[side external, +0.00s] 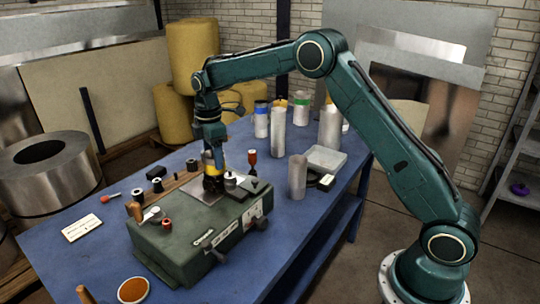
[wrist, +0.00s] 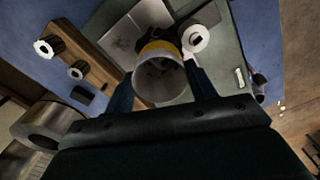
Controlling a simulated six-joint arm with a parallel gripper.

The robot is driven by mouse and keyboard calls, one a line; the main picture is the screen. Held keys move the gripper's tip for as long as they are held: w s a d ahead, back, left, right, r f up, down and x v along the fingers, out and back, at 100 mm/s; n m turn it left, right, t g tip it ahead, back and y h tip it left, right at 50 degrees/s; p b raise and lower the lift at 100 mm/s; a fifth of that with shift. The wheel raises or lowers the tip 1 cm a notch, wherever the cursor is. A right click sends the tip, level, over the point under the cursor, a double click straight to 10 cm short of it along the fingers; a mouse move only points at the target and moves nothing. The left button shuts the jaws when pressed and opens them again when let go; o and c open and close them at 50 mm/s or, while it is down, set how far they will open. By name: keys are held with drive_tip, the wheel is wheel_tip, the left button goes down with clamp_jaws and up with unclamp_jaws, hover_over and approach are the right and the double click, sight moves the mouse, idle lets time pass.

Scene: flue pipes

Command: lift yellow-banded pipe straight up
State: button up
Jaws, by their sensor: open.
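The yellow-banded pipe (wrist: 158,76) is a pale, open-topped tube with a yellow band, seen from above in the wrist view. It stands on a grey plate on the green case. My gripper (wrist: 161,88) is open, with one dark finger on each side of the pipe; a touch cannot be made out. In the side view my gripper (side external: 212,182) is low over the green case, and the yellow band (side external: 213,169) shows between its parts. The pipe's lower end is mostly hidden there.
The green case (side external: 195,235) sits on the blue table (side external: 75,265). A small white-topped cylinder (wrist: 196,38) stands close to the pipe. A wooden rack (wrist: 88,58) lies to the left. Several pale pipes, one blue-banded (side external: 261,120) and one green-banded (side external: 302,113), stand farther back.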

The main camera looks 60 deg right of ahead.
drive_tip(key=shift+f, duration=1.65)
drive_tip(key=c, duration=0.7)
drive_tip(key=shift+r, duration=0.2)
drive_tip(key=shift+r, duration=0.7)
drive_tip(key=shift+r, duration=0.35)
drive_tip(key=shift+r, duration=1.4)
drive_tip(key=shift+r, duration=0.35)
